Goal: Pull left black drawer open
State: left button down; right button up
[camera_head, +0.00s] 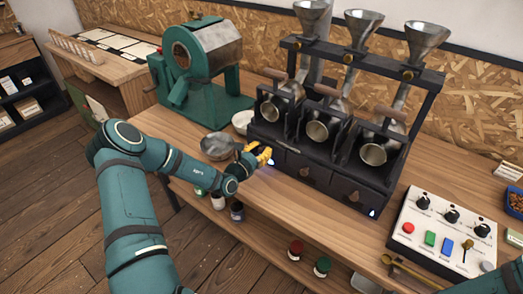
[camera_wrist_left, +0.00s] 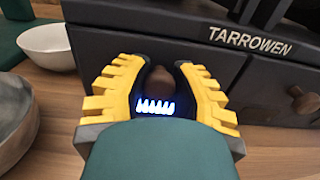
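The left black drawer (camera_wrist_left: 100,48) sits low in the black dispenser stand (camera_head: 345,135); its front looks flush with the stand. Its round brown knob (camera_wrist_left: 161,80) shows between my left fingers in the left wrist view. My left gripper (camera_head: 266,153), with yellow fingers, is at this drawer front, its dark pads close on both sides of the knob. It also fills the middle of the left wrist view (camera_wrist_left: 165,72). In the head view the gripper hides most of the drawer. My right gripper is not in view.
The middle drawer's knob (camera_wrist_left: 304,102) is to the right. A metal bowl (camera_head: 217,146) and a white bowl (camera_head: 242,121) stand left of the stand. A green roaster (camera_head: 200,75) is behind them. A control box (camera_head: 443,228) stands at right. Bare counter lies before the drawers.

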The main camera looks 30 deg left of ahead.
pick_arm(q)
jog(key=shift+s+p, duration=0.4)
jog(key=shift+s, duration=0.05)
jog(key=s+p, duration=0.1)
jog(key=s, duration=0.3)
jog(key=s+p, duration=0.2)
jog(key=s, duration=0.1)
jog(key=s+a+p, duration=0.1)
jog(key=s+p, duration=0.1)
jog(key=s, duration=0.2)
jog(key=shift+s, duration=0.35)
jog(key=c, duration=0.7)
grip_release()
jog(key=shift+c, duration=0.2)
jog(key=s, duration=1.2)
jog(key=shift+a, duration=0.45)
jog(key=shift+d, duration=0.1)
